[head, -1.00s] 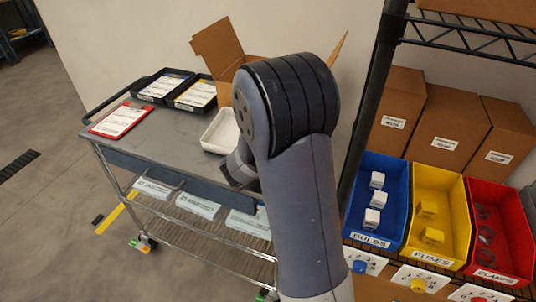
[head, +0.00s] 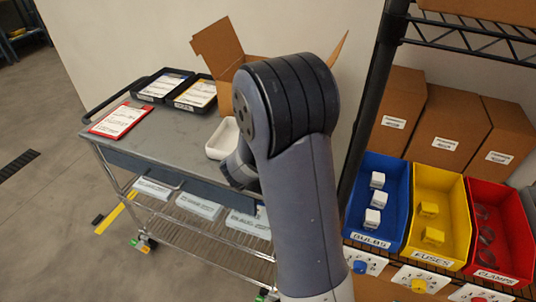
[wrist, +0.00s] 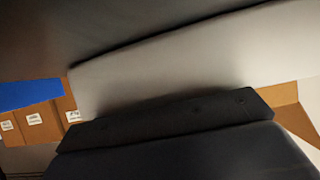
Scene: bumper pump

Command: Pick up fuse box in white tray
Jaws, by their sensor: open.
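The white tray (head: 221,139) is on the grey cart top, partly hidden behind my arm. I cannot make out a fuse box inside it. In the wrist view a large pale surface, probably the tray (wrist: 190,65), lies very close and blurred. A dark bar across the lower part of that view looks like part of my gripper (wrist: 165,118). My gripper is open, close to the tray, with its fingertips not clearly shown. In the head view it is mostly hidden behind my arm. I cannot tell whether it touches the tray.
An open cardboard box (head: 219,48) stands behind the tray. Two black trays (head: 178,88) and a red clipboard (head: 119,120) lie left on the cart (head: 165,145). A rack at right holds a blue bin (head: 373,205), yellow fuse bin (head: 436,190) and red bin (head: 505,225).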

